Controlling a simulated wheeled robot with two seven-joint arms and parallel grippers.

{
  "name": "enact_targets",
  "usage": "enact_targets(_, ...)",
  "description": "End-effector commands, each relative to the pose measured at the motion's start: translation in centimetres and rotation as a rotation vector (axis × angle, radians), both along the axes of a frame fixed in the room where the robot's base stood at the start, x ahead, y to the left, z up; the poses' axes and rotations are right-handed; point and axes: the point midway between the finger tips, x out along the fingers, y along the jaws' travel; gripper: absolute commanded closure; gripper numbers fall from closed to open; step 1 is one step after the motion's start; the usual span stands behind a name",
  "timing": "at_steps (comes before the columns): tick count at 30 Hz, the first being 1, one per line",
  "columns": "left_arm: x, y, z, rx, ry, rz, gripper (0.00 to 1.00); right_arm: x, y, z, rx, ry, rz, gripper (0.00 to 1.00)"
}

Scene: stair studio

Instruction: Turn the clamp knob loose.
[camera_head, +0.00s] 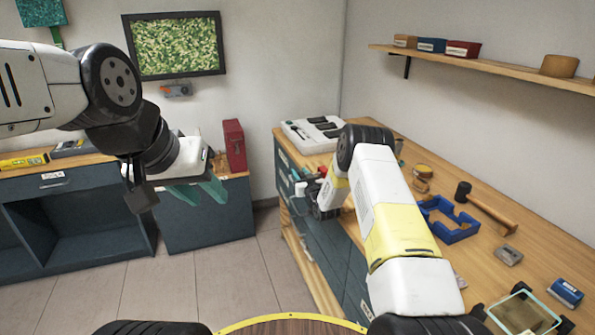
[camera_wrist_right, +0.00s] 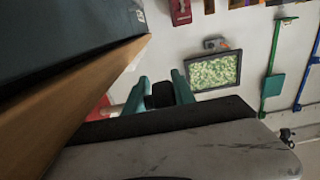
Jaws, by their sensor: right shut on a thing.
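My right gripper (camera_head: 302,178) reaches the front edge of the right-hand workbench, largely hidden by my own forearm. In the right wrist view its two teal fingers (camera_wrist_right: 159,94) stand on either side of a dark, rounded piece, the clamp knob (camera_wrist_right: 161,96), and are shut on it. A red part shows by the fingers at the bench edge; the rest of the clamp is hidden or too small to make out. My left gripper (camera_head: 200,190) hangs with its teal fingers apart and empty, in front of the back-left cabinet.
The wooden workbench (camera_head: 470,240) carries a blue tray (camera_head: 451,233), a mallet (camera_head: 488,208), tape rolls and a white case (camera_head: 312,134). A red box (camera_head: 234,145) stands on the back cabinet. A shelf (camera_head: 480,62) runs along the right wall. The tiled floor (camera_head: 235,275) between is clear.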

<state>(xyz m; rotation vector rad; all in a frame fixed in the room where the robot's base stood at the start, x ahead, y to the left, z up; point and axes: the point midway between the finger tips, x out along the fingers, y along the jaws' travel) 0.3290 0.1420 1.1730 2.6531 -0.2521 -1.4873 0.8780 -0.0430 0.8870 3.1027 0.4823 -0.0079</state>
Motion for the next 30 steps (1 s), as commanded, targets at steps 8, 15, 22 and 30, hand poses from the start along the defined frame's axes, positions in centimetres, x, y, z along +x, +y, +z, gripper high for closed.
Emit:
enact_targets(8, 0.0, 0.0, 0.0, 0.0, 0.0, 0.0, 0.64, -0.3, 1.0, -0.1, -0.027, 0.091, 0.015, 1.0)
enact_targets(15, 0.0, 0.0, 0.0, 0.0, 0.0, 0.0, 0.64, -0.4, 1.2, -0.6, -0.081, 0.258, 0.019, 1.0)
enact_targets(22, 0.0, 0.0, 0.0, 0.0, 0.0, 0.0, 0.64, -0.7, 1.1, -1.2, -0.133, 0.415, 0.019, 1.0)
enact_targets(30, 0.0, 0.0, 0.0, 0.0, 0.0, 0.0, 0.64, -0.9, 1.1, -1.7, -0.175, 0.542, 0.02, 1.0)
